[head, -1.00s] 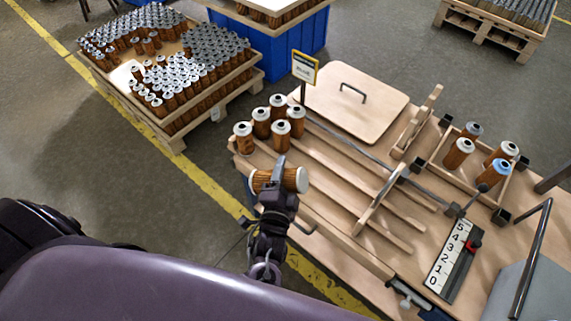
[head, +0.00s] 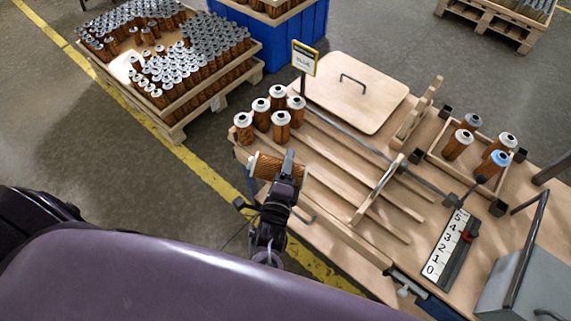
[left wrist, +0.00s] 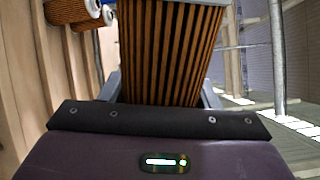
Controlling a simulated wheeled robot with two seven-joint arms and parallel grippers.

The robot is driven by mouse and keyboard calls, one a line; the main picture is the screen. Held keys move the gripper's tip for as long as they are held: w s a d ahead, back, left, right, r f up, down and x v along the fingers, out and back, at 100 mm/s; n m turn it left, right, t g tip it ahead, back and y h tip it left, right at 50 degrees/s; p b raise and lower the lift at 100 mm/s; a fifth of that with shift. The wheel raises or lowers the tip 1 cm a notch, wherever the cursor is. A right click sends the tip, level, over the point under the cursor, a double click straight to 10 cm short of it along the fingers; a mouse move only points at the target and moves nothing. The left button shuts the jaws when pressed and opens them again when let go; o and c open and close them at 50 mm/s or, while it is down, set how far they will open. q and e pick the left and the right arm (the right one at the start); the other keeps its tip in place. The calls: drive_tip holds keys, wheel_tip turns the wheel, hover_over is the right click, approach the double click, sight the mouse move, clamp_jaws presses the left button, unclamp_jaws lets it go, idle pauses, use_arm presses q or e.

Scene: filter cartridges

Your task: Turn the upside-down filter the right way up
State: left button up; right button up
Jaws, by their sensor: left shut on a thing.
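The filter (head: 268,168), with a brown pleated body and pale end caps, is held by my left gripper (head: 285,172) over the near left corner of the bench. It lies roughly sideways, slightly tilted, with its right part hidden behind the gripper. In the left wrist view the pleated body (left wrist: 170,55) stands between the fingers, with a pale edge at the top. The gripper is shut on it. I cannot tell which cap is its proper top. My right gripper is not in view.
Several upright filters (head: 281,119) stand close behind the held one, at the ends of the wooden rails (head: 335,155). A wooden tray (head: 440,150) holds more filters at the right. A sign (head: 305,57), a lid board (head: 350,92) and a number scale (head: 440,250) are also on the bench.

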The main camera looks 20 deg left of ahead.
use_arm(q)
drive_tip(key=m, duration=0.4)
drive_tip(key=shift+m, duration=1.4)
drive_tip(key=shift+m, duration=0.3)
drive_tip(key=m, duration=0.4)
drive_tip(key=shift+m, duration=1.1)
drive_tip(key=shift+m, duration=0.8)
